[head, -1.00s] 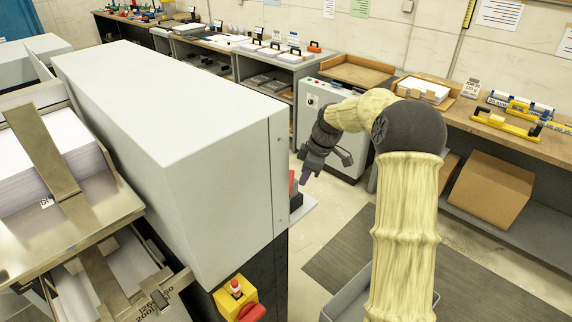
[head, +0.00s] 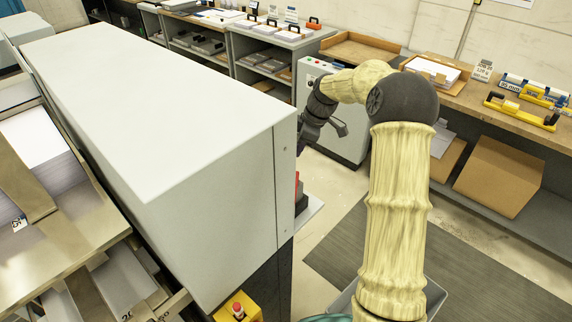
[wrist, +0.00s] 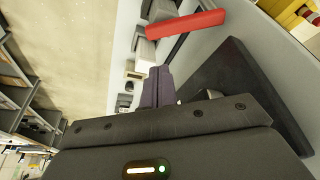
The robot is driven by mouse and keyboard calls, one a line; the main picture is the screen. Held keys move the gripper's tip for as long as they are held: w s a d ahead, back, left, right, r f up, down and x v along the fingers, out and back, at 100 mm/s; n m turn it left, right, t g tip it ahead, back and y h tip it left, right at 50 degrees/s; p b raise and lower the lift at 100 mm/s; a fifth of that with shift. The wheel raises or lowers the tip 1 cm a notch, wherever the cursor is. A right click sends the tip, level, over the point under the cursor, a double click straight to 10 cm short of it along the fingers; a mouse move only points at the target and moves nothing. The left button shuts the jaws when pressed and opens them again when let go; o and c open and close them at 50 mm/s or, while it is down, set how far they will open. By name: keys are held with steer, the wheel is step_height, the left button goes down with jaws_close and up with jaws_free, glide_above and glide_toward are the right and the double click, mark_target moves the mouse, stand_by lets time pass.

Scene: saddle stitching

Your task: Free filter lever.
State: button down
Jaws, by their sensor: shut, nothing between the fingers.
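A red bar-shaped lever (wrist: 186,25) shows in the wrist view near the top, beside grey blocks on a pale panel. It looks like the filter lever, but no label is readable. My gripper (wrist: 157,84) has its dark purplish fingers together and empty, just below the grey block at the lever's left end in the picture. A gap shows between the fingertips and the red bar. In the head view, my fingertips are hidden behind the edge of the big pale machine cabinet (head: 160,110). Only a sliver of a red part (head: 297,180) shows beyond that edge.
A dark slab (wrist: 237,88) lies close to the right of my fingers in the wrist view. Small fittings (wrist: 127,90) line the pale panel to their left. In the head view, a grey control cabinet (head: 338,115) stands behind my wrist, and a workbench (head: 480,115) runs along the right.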

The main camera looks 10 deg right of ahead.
steer(key=p+x, duration=0.1)
steer(key=x, duration=0.4)
steer(key=p+x, duration=0.2)
steer(key=x, duration=0.2)
steer(key=shift+s+f, duration=0.15)
steer(key=shift+f, duration=0.3)
